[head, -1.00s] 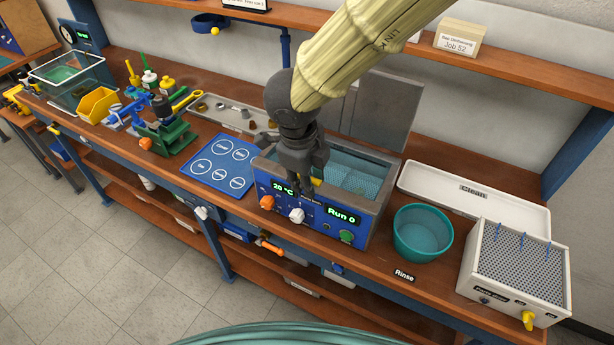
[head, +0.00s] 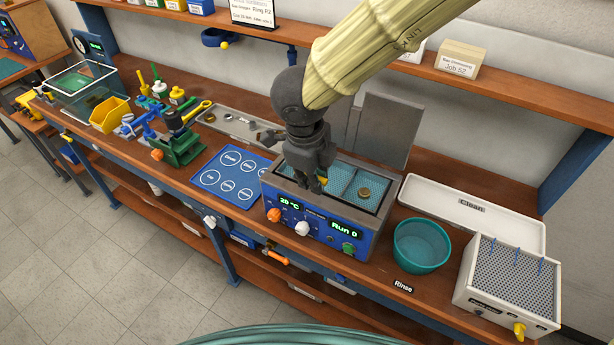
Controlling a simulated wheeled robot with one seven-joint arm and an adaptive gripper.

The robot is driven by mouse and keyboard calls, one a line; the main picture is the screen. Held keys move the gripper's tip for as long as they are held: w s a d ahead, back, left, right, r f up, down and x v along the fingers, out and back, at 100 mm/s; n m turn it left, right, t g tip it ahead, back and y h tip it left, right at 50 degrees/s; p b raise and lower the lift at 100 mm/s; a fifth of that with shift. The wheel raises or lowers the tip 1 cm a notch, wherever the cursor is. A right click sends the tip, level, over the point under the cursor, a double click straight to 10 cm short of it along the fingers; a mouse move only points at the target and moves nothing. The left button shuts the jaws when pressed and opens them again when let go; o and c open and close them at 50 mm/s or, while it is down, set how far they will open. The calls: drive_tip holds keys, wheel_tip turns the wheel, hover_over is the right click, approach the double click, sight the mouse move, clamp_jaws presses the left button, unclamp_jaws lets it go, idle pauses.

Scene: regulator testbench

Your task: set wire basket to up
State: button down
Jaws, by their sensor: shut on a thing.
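The wire basket (head: 343,182) is a teal mesh tray in the blue-fronted bath (head: 318,222), and its mesh shows near the level of the bath's rim. A small round brass-coloured part (head: 364,192) lies in its right section. My gripper (head: 319,187) is at the basket's front left, fingers pointing down, shut on what looks like the basket's yellow handle (head: 324,180). The fingers hide most of the handle and the basket's left part.
The bath's front has an orange knob, a white knob, a green button and a "Run 0" display. Its grey lid (head: 385,130) stands open behind. A teal rinse bowl (head: 422,246), a white tray (head: 470,213) and a peg box (head: 508,285) are at right. A blue mat (head: 232,177) lies at left.

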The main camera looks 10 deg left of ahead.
drive_tip(key=shift+w+r, duration=0.2)
drive_tip(key=shift+r, duration=0.35)
drive_tip(key=shift+a+r, duration=0.1)
drive_tip(key=c, duration=1.7)
unclamp_jaws()
drive_tip(key=shift+o, duration=1.2)
drive_tip(key=shift+s, duration=0.15)
wheel_tip(320, 180, up, 12)
drive_tip(key=s, duration=0.2)
drive_tip(key=shift+a+f, duration=0.2)
drive_tip(key=shift+a, duration=0.05)
drive_tip(key=shift+s, duration=0.15)
